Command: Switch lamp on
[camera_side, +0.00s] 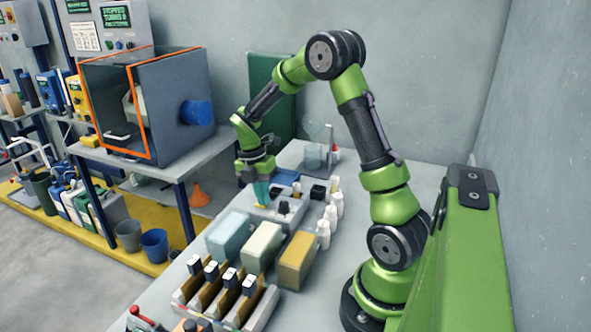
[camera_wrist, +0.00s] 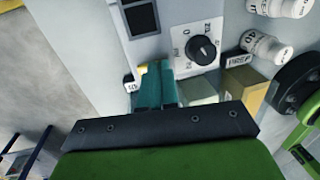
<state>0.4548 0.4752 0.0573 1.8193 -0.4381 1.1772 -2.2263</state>
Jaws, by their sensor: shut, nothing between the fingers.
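A grey instrument box (camera_side: 272,213) stands on the bench below my gripper. Its black rotary knob (camera_side: 284,207) also shows in the wrist view (camera_wrist: 203,50), on a white dial plate (camera_wrist: 190,33). My gripper (camera_side: 261,203) points down at the box's left part, with its teal fingers shut and empty. In the wrist view the fingers (camera_wrist: 158,68) are left of the knob and apart from it. A small white label (camera_wrist: 130,85) and a yellow bit beside the fingers are partly hidden. I cannot make out a lamp or whether one is lit.
White bottles (camera_side: 332,212) stand right of the instrument box. Pale blue, cream and tan blocks (camera_side: 297,258) lie in front of it, then a slotted rack (camera_side: 232,296). An orange-edged cabinet (camera_side: 172,105) with a blue cylinder stands at the left.

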